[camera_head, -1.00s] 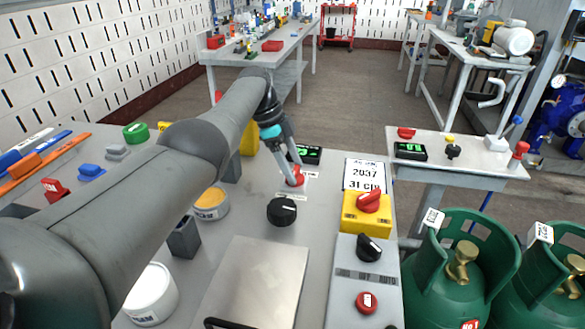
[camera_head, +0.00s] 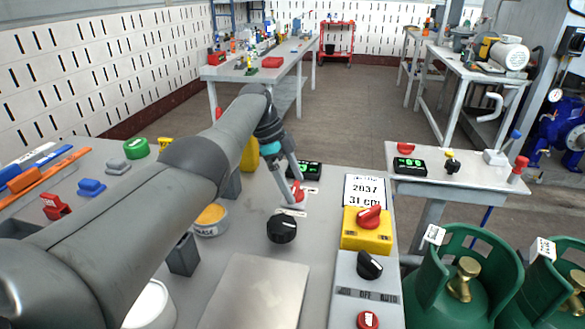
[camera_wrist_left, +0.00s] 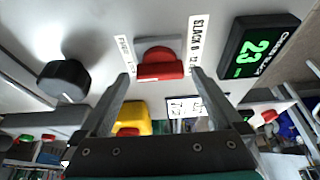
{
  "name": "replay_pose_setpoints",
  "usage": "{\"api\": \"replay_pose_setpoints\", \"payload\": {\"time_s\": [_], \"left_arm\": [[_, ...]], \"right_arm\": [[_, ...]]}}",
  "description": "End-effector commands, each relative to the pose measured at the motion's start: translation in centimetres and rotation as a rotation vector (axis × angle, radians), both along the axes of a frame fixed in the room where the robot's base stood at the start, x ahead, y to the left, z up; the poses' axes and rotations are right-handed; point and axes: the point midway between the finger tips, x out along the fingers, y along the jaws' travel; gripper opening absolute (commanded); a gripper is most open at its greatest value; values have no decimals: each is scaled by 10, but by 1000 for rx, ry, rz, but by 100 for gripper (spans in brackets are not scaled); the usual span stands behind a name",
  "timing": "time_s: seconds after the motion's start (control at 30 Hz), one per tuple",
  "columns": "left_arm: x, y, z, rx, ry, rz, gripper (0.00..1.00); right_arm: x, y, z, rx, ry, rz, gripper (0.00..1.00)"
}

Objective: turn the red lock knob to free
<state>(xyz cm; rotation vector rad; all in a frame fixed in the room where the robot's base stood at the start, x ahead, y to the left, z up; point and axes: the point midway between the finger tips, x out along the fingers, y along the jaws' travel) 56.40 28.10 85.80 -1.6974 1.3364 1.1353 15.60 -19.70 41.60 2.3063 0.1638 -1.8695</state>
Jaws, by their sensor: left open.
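The red knob (camera_wrist_left: 160,66) sits on a pale square plate on the grey table, with printed labels on both sides of it. In the head view the red knob (camera_head: 299,194) is partly hidden by the fingers. My left gripper (camera_head: 294,190) reaches down over it from above. In the left wrist view my left gripper (camera_wrist_left: 160,76) is open, with one fingertip on each side of the knob. Small gaps seem to show between fingers and knob; contact is hard to judge. My right gripper is not in view.
A black round knob (camera_head: 282,229) stands close by, in front of the red one. A small display (camera_head: 304,170) is just behind. A yellow box (camera_head: 366,238) with another red knob (camera_head: 368,216) is to the right. Green gas cylinders (camera_head: 458,290) stand beyond the table's right edge.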

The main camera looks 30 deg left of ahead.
Motion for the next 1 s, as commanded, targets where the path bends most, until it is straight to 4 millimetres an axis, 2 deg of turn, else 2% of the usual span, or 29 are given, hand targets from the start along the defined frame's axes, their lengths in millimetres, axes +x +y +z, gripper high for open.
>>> {"api": "replay_pose_setpoints", "payload": {"time_s": [0.1, 0.27, 0.57, 0.77, 1.0], "left_arm": [[1, 0, 6, 0, -2, 1, 100], [1, 0, 20, 0, -3, 1, 100], [0, 1, 58, 1, -3, 1, 100], [0, 0, 89, 1, -3, 1, 100], [1, 0, 149, 1, -4, 1, 100]], "right_arm": [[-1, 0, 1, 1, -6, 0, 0], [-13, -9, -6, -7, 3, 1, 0], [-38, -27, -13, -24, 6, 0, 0], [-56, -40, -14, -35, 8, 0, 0], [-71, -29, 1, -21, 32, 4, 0]]}}
